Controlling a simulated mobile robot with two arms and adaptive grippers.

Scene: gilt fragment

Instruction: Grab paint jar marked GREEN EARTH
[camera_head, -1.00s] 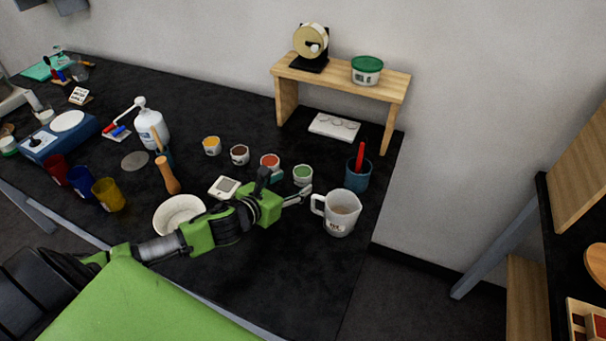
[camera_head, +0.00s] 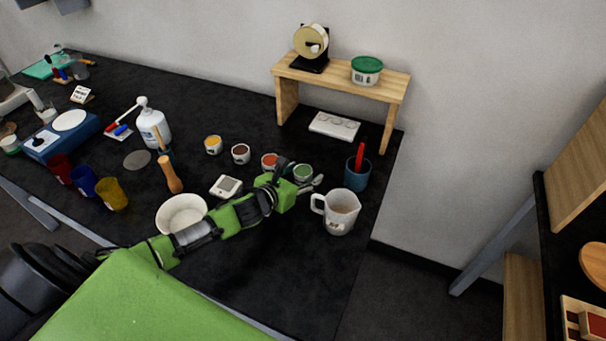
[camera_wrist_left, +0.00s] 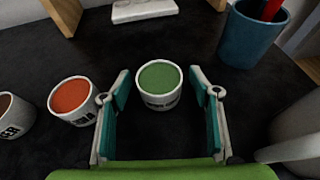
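The green paint jar (camera_wrist_left: 159,86) is a small white cup with green paint; its dark label is too small to read. It stands upright on the black table and also shows in the head view (camera_head: 303,173). My left gripper (camera_wrist_left: 160,88) is open, its two fingers on either side of the jar with gaps between. In the head view my left gripper (camera_head: 301,180) is low at the jar and partly hides its front. My right gripper is not in view.
An orange-red jar (camera_wrist_left: 71,99) stands close left of the left finger. A blue cup (camera_wrist_left: 250,36) with a red handle stands behind right. A white measuring jug (camera_head: 341,211) is in front right. A wooden shelf (camera_head: 345,76) stands behind.

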